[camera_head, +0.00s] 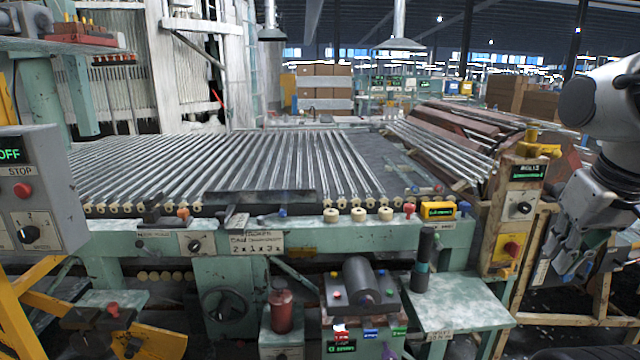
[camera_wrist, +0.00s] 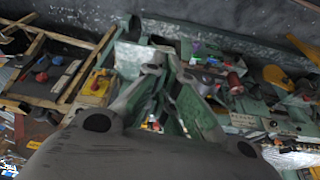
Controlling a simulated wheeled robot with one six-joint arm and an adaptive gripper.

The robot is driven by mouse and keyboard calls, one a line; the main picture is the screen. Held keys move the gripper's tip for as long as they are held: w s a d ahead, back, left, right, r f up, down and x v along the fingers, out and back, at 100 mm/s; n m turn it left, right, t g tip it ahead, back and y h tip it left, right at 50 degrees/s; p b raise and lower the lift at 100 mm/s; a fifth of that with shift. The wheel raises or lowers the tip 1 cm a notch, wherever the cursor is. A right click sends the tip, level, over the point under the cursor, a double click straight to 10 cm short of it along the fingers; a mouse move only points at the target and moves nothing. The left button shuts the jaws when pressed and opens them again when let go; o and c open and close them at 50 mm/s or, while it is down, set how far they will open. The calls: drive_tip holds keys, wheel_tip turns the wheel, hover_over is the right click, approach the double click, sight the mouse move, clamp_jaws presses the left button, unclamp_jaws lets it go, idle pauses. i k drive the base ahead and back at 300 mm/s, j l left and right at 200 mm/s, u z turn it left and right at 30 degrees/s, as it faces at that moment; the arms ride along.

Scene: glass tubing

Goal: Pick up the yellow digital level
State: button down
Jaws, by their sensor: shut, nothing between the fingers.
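The yellow digital level (camera_head: 438,211) is a small yellow block with a lit green display. It sits on the front rail of the green machine bench, right of centre in the head view. I cannot pick it out for sure in the wrist view. My gripper (camera_head: 567,262) hangs at the right side of the head view, to the right of the level and lower than it, well apart from it. In the wrist view my gripper (camera_wrist: 158,72) has its fingers drawn together, with nothing held between them.
A control post (camera_head: 512,215) with a display, knob and red button stands between the level and my gripper. A red-topped peg (camera_head: 409,210) and cream rollers (camera_head: 358,214) are left of the level. A dark cylinder (camera_head: 424,258) stands on the green side table (camera_head: 465,305) below.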

sight(429, 210)
drive_tip(key=i+l, duration=0.45)
drive_tip(key=l, duration=0.15)
drive_tip(key=i+l+u, duration=0.1)
drive_tip(key=i+l, duration=0.35)
drive_tip(key=l, duration=0.1)
